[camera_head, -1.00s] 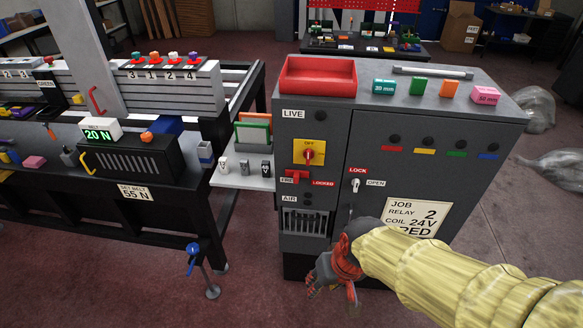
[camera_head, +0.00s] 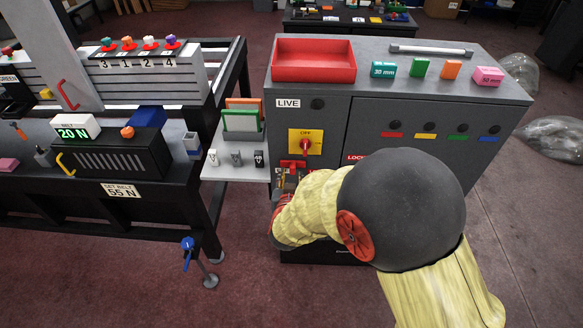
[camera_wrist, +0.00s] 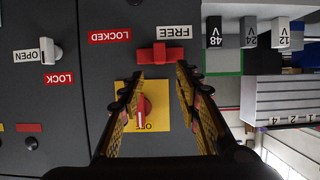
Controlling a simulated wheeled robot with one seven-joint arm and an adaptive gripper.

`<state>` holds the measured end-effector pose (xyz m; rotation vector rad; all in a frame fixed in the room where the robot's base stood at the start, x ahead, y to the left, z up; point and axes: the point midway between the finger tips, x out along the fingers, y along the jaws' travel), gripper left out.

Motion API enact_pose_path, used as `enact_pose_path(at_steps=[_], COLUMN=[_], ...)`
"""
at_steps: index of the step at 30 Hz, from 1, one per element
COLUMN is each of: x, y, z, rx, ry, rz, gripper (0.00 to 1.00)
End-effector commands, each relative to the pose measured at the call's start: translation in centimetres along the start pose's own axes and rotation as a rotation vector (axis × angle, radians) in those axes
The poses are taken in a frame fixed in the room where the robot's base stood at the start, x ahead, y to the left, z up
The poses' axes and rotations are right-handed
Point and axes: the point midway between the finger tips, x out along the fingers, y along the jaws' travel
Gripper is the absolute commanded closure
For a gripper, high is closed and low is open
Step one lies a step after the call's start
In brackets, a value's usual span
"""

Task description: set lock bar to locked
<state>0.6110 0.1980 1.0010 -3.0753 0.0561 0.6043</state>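The red lock bar (camera_wrist: 160,54) is on the grey cabinet front, beside the FREE label (camera_wrist: 172,32). The LOCKED label (camera_wrist: 110,35) is off to its left in the upside-down wrist view. In the head view my gripper (camera_head: 286,182) is mostly hidden by my wrist.
The yellow OFF switch (camera_wrist: 142,104) with its red knob appears between my fingers in the wrist view. The white OPEN/LOCK handle (camera_wrist: 50,51) is on the door beside it. A red tray (camera_head: 314,60) sits on top.

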Motion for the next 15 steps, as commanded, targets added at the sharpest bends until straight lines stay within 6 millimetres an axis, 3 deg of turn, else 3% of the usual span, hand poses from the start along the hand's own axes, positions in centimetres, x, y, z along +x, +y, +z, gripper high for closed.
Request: enact_pose_path(at_steps=[9,15], x=[4.8,6.8], y=[0.1,0.0], z=[0.3,0.2], rx=[0.000,-0.001], ry=[-0.004,-0.003], rz=[0.001,-0.002], gripper=[0.67,0.67])
